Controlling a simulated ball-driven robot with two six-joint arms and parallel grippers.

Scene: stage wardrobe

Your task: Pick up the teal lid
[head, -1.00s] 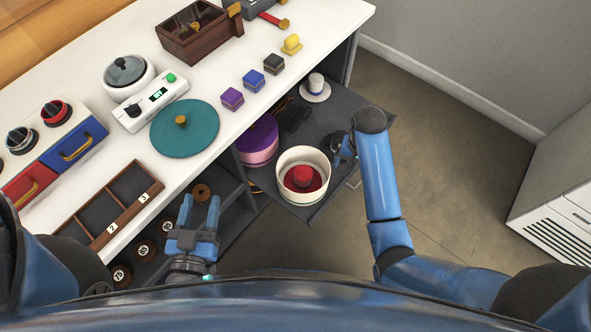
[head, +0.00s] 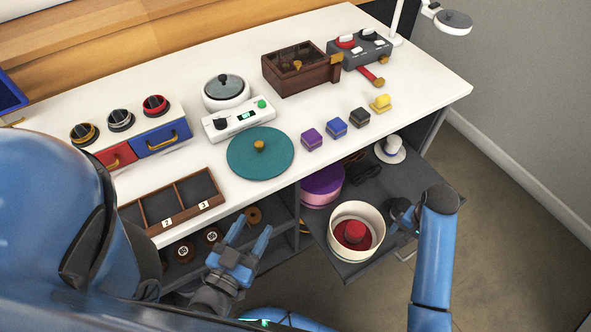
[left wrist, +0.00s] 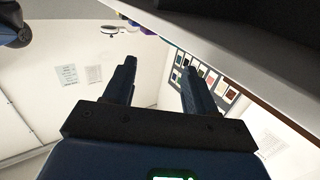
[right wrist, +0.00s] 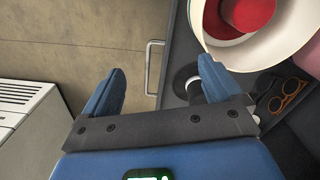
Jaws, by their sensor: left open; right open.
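The teal lid (head: 260,163), a flat round disc with a small brass knob (head: 259,146), lies on the white counter near its front edge in the head view. My left gripper (head: 249,241) is open and empty, in front of the counter and below its top, short of the lid. In the left wrist view the left gripper (left wrist: 158,75) has its fingers apart with nothing between them. My right gripper (right wrist: 163,82) is open in the right wrist view, beside the cream round box at the pulled-out drawer.
On the counter (head: 215,160), a white cooker (head: 226,103) and control panel (head: 238,122) stand behind the lid. Purple (head: 312,139) and blue (head: 336,128) blocks lie to its right, a divided tray (head: 172,208) to its left. The cream box (head: 341,242) holds a red hat (head: 355,236).

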